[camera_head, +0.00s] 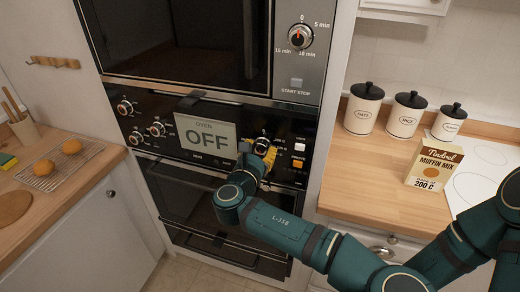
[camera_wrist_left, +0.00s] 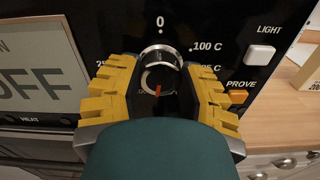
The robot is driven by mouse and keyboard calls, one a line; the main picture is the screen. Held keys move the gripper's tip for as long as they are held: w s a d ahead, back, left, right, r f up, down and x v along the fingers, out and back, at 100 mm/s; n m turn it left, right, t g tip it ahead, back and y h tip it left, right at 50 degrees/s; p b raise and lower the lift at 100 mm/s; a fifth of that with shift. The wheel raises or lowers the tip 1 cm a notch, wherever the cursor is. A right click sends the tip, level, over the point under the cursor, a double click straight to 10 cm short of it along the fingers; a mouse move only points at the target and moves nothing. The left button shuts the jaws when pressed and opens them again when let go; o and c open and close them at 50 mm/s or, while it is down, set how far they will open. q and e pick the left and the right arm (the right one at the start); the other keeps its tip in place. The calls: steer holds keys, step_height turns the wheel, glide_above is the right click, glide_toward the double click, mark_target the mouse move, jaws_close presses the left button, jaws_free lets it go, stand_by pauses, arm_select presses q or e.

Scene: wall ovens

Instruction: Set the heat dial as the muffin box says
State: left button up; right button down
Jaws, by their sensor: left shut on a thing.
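The muffin mix box (camera_head: 435,165) stands on the right counter; its lower label reads 200 C. The heat dial (camera_wrist_left: 158,68) is a round silver-rimmed knob on the black oven panel, with 0 above it and 100 C at upper right. A red mark shows on its face, but I cannot tell which number it points to. My left gripper (camera_head: 264,151) is at this dial, its yellow fingers shut on both sides of it, hiding most lower numbers. The oven display (camera_head: 207,133) reads OFF. My right gripper is out of view.
An orange PROVE button (camera_wrist_left: 237,96) and a white LIGHT button (camera_wrist_left: 259,54) sit right of the dial. Other knobs (camera_head: 157,129) are left of the display. The timer dial (camera_head: 300,36) is above. Lidded canisters (camera_head: 405,114) stand on the right counter.

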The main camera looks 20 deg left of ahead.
mark_target(264, 111)
arm_select(q)
steer(key=shift+d+r+m, duration=0.1)
steer(key=shift+r+m, duration=0.15)
steer(key=shift+m, duration=0.85)
steer(key=o, duration=1)
steer(key=shift+c, duration=0.2)
steer(key=o, duration=0.3)
steer(key=shift+w+f, duration=0.1)
steer(key=shift+f, duration=0.05)
step_height(264, 111, up, 10)
